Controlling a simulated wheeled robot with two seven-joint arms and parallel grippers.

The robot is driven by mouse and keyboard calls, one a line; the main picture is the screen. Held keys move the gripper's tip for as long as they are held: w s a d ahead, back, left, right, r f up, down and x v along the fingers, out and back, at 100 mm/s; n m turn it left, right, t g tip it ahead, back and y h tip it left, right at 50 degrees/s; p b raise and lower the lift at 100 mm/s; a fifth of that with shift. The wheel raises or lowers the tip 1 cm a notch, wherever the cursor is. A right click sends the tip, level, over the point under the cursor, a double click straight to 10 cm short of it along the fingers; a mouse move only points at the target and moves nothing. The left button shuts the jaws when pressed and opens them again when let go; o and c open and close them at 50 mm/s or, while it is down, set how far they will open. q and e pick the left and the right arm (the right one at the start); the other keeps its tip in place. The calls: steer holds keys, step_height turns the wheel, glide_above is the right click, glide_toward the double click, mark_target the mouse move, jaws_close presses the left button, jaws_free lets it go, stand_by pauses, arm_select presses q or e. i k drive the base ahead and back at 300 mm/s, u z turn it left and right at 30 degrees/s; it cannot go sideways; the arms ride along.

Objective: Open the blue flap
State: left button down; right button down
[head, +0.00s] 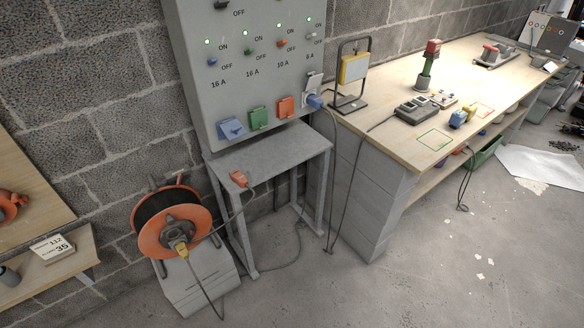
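The blue flap (230,128) is at the lower left of the grey electrical panel (258,70), under a 16 A label. It hangs tilted outward at its lower edge and looks shut over its socket. A green flap (258,118) and an orange flap (286,106) are to its right. At the far right a grey flap (314,80) is raised, with a blue plug (314,101) in the socket below it. Neither of my grippers is in view.
A grey metal table (270,155) stands below the panel with an orange plug (239,178) on it. An orange cable reel (168,232) stands at lower left. A workbench (450,80) with a work lamp (354,68) is at right. Cables cross the floor.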

mark_target(233, 127)
steer(key=z, duration=0.9)
steer(key=k, duration=0.1)
steer(key=u, duration=1.8)
steer(key=i, duration=1.15)
steer(key=z, duration=0.25)
